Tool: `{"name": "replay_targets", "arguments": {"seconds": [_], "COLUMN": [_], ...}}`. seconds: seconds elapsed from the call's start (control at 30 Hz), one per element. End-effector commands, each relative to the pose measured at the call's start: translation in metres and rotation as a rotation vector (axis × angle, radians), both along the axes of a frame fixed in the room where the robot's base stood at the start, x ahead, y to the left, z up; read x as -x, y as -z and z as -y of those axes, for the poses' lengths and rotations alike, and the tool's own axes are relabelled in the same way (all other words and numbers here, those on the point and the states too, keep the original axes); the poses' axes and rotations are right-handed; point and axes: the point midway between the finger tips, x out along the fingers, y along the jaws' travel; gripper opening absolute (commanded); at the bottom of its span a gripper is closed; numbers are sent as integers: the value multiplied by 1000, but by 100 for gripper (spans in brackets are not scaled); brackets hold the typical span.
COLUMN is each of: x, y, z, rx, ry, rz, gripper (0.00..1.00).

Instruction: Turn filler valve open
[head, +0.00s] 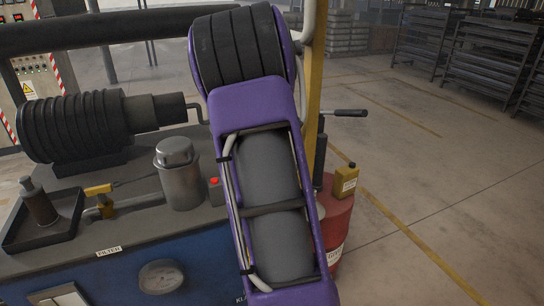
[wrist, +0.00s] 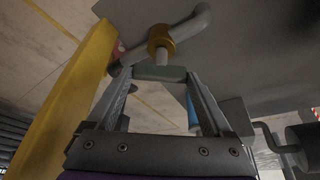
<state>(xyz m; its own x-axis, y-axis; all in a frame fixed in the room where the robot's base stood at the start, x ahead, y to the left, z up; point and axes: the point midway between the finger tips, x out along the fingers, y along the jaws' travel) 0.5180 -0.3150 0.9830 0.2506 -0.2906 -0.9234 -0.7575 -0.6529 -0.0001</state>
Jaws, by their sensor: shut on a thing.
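In the wrist view, a dull green bar-shaped handle (wrist: 159,73) sits across my fingertips. It is joined by a short stem to a brass fitting (wrist: 160,42) on a grey pipe (wrist: 190,28); this looks like the filler valve. My gripper (wrist: 160,76) is shut on the handle, with one finger at each end of it. In the head view my purple arm hides the gripper and this handle. Another valve with a yellow lever (head: 98,190) and a brass body lies on the bench at left, apart from my gripper.
A yellow post (wrist: 70,105) stands close at the left of my gripper; it also shows in the head view (head: 315,75). A red drum (head: 336,222) with a yellow can (head: 346,180) on it stands right of my arm. A metal canister (head: 180,178) stands on the bench.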

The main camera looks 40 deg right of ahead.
Motion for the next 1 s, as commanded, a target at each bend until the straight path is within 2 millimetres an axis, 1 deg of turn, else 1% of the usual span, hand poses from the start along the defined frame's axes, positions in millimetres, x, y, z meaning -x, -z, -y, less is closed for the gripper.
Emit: {"name": "replay_targets", "arguments": {"seconds": [0.2, 0.5, 0.73, 1.0], "x": [2, 2, 2, 2], "y": [2, 1, 0, 0], "z": [3, 4, 4, 3], "rx": [0, 0, 0, 1], "ry": [-200, -443, -567, -632], "rz": [5, 3, 1, 0], "gripper": [29, 29, 29, 29]}}
